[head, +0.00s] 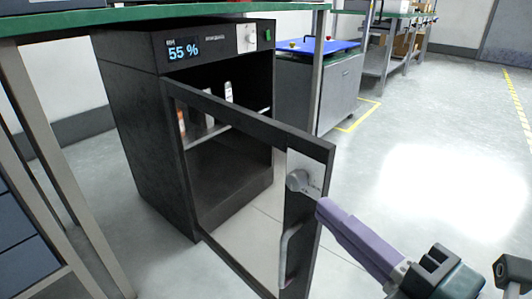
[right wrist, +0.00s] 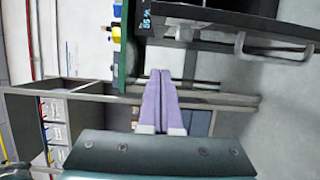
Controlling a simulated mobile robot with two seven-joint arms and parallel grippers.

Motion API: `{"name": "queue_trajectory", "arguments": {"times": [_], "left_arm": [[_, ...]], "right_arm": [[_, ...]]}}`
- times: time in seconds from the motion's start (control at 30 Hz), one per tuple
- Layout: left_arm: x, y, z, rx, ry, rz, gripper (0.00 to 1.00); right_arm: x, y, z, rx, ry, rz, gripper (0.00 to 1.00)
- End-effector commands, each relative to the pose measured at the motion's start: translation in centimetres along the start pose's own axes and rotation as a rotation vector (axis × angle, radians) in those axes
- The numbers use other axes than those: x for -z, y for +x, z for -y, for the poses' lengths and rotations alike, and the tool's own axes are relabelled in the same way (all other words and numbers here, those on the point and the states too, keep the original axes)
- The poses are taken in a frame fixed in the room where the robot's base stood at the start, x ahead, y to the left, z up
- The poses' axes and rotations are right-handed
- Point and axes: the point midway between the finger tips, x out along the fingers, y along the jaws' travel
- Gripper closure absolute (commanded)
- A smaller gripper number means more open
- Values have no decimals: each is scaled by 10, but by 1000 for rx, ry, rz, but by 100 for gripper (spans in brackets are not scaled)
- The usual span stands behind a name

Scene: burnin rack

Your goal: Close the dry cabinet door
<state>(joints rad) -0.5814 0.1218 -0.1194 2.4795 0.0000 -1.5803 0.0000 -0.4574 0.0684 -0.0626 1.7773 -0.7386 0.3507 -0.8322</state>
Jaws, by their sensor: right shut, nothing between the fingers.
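The black dry cabinet (head: 135,130) stands under a green-topped bench, its display reading 55 %. Its framed, see-through door (head: 255,122) stands wide open, swung out toward me. A round knob (head: 298,180) and a bar handle (head: 292,252) sit near the door's free edge. The door's handle also shows in the right wrist view (right wrist: 270,48), at upper right. My right gripper (head: 324,207) has its purple fingers together and empty, with their tips by the door's free edge, just below and right of the knob. I cannot tell whether they touch. My left gripper is not in view.
A bench leg (head: 60,170) stands left of the cabinet. A grey cart with a blue top (head: 318,46) is behind at right. Open grey floor (head: 425,150) lies right of the door. Small items stand inside the cabinet.

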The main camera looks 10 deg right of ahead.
Motion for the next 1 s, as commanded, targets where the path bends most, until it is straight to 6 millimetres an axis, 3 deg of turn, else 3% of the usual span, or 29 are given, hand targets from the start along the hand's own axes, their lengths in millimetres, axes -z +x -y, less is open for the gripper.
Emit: {"name": "queue_trajectory", "arguments": {"times": [0.43,0.7,1.0], "left_arm": [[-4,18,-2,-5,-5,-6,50],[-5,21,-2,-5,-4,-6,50],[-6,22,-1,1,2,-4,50]], "right_arm": [[-3,90,1,0,-1,2,100],[-36,95,0,2,0,2,100],[-40,96,-1,2,4,2,100]]}}
